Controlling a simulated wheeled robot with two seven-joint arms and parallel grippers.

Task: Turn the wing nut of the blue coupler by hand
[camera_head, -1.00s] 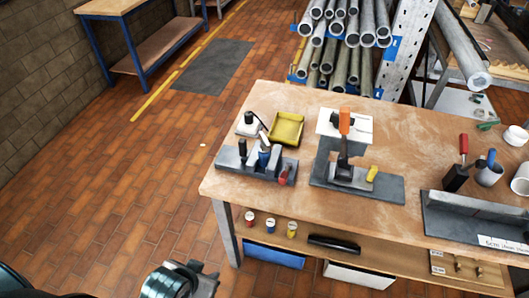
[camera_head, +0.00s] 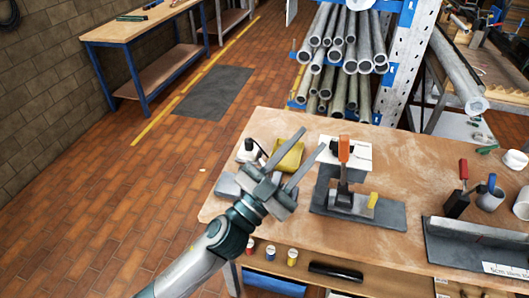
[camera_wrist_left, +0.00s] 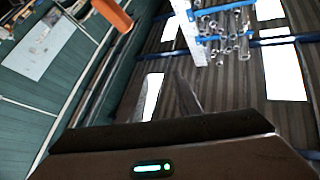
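The left gripper (camera_head: 313,139) is in the head view, raised over the left part of the workbench (camera_head: 395,150). Its two long fingers are spread apart with nothing between them. Its body covers most of the left grey fixture (camera_head: 228,185). The blue coupler and its wing nut cannot be made out now; the small blue part seen earlier on that fixture is behind the gripper. In the left wrist view the two fingers also show apart and empty. The right gripper is not in view.
A yellow tray (camera_head: 287,152) sits behind the gripper. A second grey fixture (camera_head: 385,213) with an orange-handled clamp (camera_head: 344,150) stands to the right. Farther right are cups and a grey angle plate (camera_head: 455,240). Small coloured cans (camera_head: 270,252) sit on the lower shelf.

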